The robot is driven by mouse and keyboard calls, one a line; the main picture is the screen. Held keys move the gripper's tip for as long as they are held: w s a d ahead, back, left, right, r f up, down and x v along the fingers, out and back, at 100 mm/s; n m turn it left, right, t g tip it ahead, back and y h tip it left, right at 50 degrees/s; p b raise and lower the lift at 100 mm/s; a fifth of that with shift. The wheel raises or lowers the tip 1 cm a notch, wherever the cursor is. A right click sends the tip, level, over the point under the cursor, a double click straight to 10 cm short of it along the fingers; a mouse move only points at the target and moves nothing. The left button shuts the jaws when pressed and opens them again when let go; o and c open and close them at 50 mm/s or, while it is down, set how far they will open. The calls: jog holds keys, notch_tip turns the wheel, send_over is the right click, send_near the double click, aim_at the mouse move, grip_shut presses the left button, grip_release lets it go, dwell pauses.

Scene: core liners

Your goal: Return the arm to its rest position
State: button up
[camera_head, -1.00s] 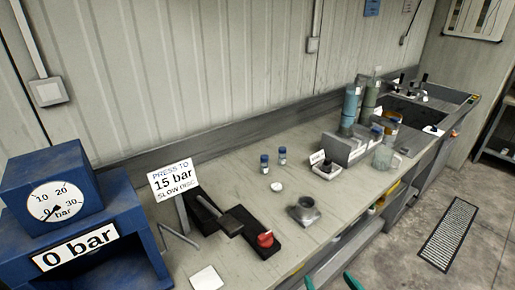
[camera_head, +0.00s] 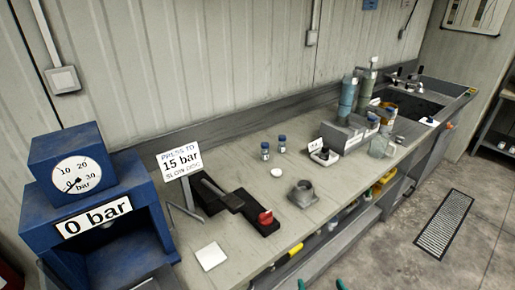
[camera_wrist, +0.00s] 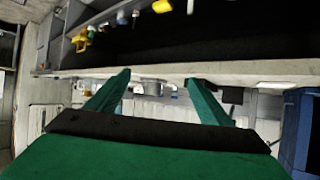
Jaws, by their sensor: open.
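My gripper (camera_head: 321,285) shows only as two green fingertips at the bottom edge of the head view, in front of the bench. In the wrist view my gripper (camera_wrist: 158,82) has its two green fingers spread wide apart with nothing between them. The bench edge crosses the picture beyond the fingertips. The rest of my arm is out of the head view.
The workbench (camera_head: 262,225) runs along the wall, with a blue press (camera_head: 100,235) and gauge at left. Open floor (camera_head: 400,265) lies at right, with a grate (camera_head: 447,225).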

jog(key=s+a+f+m+h, duration=0.1)
jog(key=s+a+f+h, duration=0.1)
jog(key=s+a+f, duration=0.65)
jog(key=s+a+t+y, duration=0.1)
jog(key=s+a, duration=0.3)
jog(key=s, duration=0.4)
jog(key=s+a+n+t+y, duration=0.1)
jog(key=s+a, duration=0.3)
jog(key=s, duration=0.5)
jog(key=shift+r+t, duration=0.3)
jog(key=shift+t, duration=0.2)
jog(key=shift+a, duration=0.1)
